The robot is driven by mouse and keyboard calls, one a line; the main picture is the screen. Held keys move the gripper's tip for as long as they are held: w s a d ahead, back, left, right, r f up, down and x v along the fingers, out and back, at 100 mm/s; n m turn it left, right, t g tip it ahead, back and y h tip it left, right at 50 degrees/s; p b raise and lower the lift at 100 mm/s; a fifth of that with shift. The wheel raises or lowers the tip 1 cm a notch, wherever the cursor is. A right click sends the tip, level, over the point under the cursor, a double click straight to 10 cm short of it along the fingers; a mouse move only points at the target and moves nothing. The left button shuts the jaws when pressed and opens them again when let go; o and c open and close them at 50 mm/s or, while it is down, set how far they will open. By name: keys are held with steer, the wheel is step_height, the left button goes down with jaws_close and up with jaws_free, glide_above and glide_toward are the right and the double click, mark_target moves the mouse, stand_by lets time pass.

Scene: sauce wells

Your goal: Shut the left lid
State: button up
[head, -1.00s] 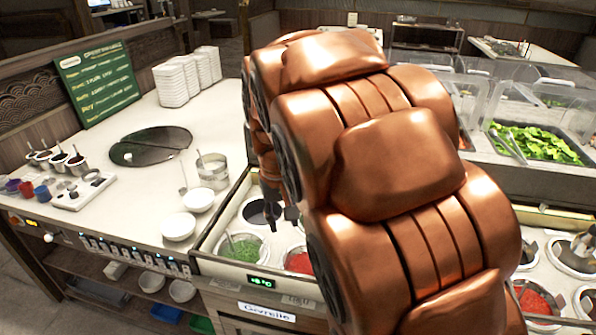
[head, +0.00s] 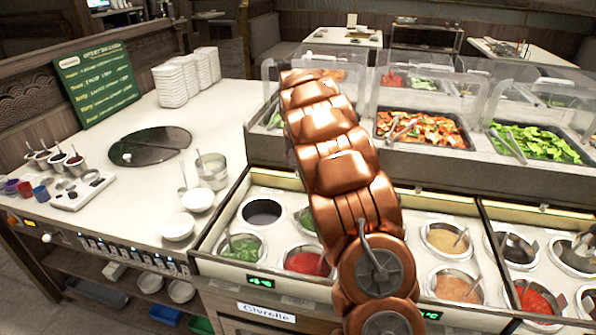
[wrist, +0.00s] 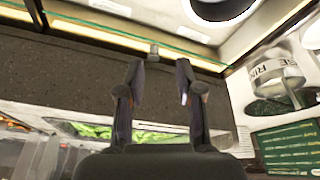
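My gripper (wrist: 160,66) shows in the wrist view with its two dark fingers apart and nothing held between them. A small grey knob (wrist: 153,50) on a clear pane with a greenish edge (wrist: 108,33) lies just beyond the fingertips. It looks like the left lid's handle, but I cannot be sure. In the head view my copper arm covers the gripper and part of the left sauce unit. The left unit's wells show uncovered, among them a dark well (head: 262,212), a green sauce (head: 242,247) and a red sauce (head: 306,262).
A second well unit (head: 484,222) stands to the right. Behind are salad trays (head: 425,130) under clear guards (head: 420,95). On the left counter stand white bowls (head: 178,227), a metal pot (head: 212,172), stacked containers (head: 178,82) and a green sign (head: 97,82).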

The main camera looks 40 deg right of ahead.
mark_target(298, 170)
steer(key=shift+t, duration=0.4)
steer(key=shift+w+d+f+p, duration=0.45)
steer(key=shift+w+d+f, duration=0.55)
steer(key=shift+f, duration=0.7)
steer(key=shift+w+d+f+p, duration=0.45)
steer(key=shift+w+d+f, duration=0.3)
steer(key=shift+w+f, duration=0.7)
steer(key=shift+w+d+f+p, duration=0.45)
steer(key=shift+w+d+f, duration=0.4)
steer(key=shift+f, duration=1.05)
steer(key=shift+c, duration=0.3)
jaws_close()
